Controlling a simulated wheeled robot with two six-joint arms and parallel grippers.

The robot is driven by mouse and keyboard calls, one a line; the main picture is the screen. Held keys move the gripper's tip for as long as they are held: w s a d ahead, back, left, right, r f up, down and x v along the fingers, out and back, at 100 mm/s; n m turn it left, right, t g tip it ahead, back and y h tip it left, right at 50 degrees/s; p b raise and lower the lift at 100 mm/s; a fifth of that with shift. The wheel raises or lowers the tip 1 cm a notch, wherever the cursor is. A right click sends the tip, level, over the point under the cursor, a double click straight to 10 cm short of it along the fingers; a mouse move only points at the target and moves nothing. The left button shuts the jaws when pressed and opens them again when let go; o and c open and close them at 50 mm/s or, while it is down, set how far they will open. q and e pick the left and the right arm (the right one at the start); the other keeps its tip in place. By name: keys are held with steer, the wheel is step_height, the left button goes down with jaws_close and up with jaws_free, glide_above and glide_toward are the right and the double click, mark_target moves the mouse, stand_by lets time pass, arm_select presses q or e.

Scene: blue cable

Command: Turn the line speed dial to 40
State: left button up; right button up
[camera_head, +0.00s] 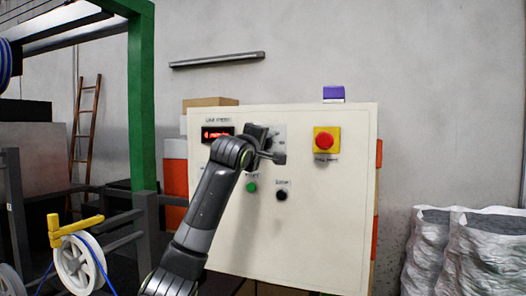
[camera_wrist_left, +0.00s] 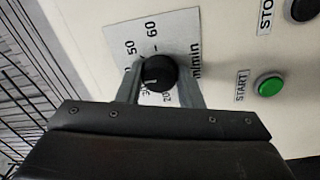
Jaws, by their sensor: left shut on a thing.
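The line speed dial (camera_wrist_left: 158,72) is a round black knob on a white scale plate (camera_wrist_left: 165,30) in the left wrist view. The marks 50 and 60 and "m/min" can be read; the lower numbers are partly hidden, and I cannot make out a clear pointer setting. My left gripper (camera_wrist_left: 161,80) has a finger on each side of the knob and is shut on it. In the head view, my left gripper (camera_head: 265,146) is at the panel and largely covers the dial. A red-lit display (camera_head: 217,134) sits left of it; its digits are too small to read.
The cream control panel (camera_head: 320,220) also carries a red emergency button (camera_head: 325,140) on yellow, a green start button (camera_head: 251,187) and a black stop button (camera_head: 282,195) below the dial. A white cable reel (camera_head: 78,262) stands at left.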

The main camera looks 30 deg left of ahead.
stand_by(0.4)
arm_select(q)
steer(key=o, duration=1)
steer(key=b+v, duration=0.8)
steer(key=v, duration=0.9)
steer(key=shift+s+d+r, duration=0.1)
steer(key=shift+s, duration=0.15)
